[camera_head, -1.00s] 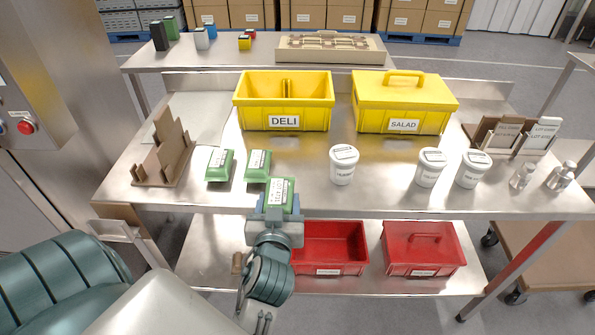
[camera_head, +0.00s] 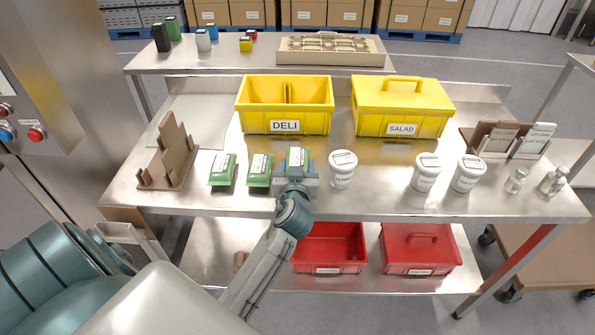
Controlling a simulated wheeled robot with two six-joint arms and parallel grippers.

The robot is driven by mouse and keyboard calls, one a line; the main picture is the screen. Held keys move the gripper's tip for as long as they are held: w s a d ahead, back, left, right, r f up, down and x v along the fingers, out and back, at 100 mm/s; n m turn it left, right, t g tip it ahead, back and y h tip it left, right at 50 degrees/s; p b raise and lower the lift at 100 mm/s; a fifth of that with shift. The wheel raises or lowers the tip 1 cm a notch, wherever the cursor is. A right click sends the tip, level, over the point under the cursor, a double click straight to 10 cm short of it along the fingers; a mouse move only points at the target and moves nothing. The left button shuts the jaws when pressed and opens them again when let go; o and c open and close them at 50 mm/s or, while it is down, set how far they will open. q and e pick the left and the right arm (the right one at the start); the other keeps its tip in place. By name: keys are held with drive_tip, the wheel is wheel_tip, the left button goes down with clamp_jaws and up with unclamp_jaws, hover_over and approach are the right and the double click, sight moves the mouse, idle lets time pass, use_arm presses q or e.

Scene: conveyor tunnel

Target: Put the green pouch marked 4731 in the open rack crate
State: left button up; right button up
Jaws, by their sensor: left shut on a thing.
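My left gripper (camera_head: 296,172) is shut on a green pouch (camera_head: 297,157) with a white label, at the front part of the table between another green pouch and a white tub. The label's print is too small to read, and the gripper hides the pouch's near end. Two more green pouches with white labels, one (camera_head: 222,170) and another (camera_head: 260,170), lie to the left. An open red crate (camera_head: 328,267) stands on the lower shelf, below and nearer than the gripper. An open yellow crate marked DELI (camera_head: 285,126) stands behind the pouches. My right gripper is not in view.
A lidded yellow SALAD crate (camera_head: 401,130) stands beside DELI. A lidded red crate (camera_head: 420,267) is right of the open red one. White tubs (camera_head: 342,170) stand to the gripper's right, a brown stepped stand (camera_head: 170,160) at left. The table's front edge overhangs the shelf.

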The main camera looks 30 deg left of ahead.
use_arm(q)
drive_tip(key=shift+w+a+f, duration=0.1)
drive_tip(key=shift+w+f, duration=0.05)
drive_tip(key=shift+f, duration=0.6)
drive_tip(key=shift+w+f, duration=0.1)
drive_tip(key=shift+f, duration=0.65)
drive_tip(key=shift+f, duration=0.2)
drive_tip(key=o, duration=1.4)
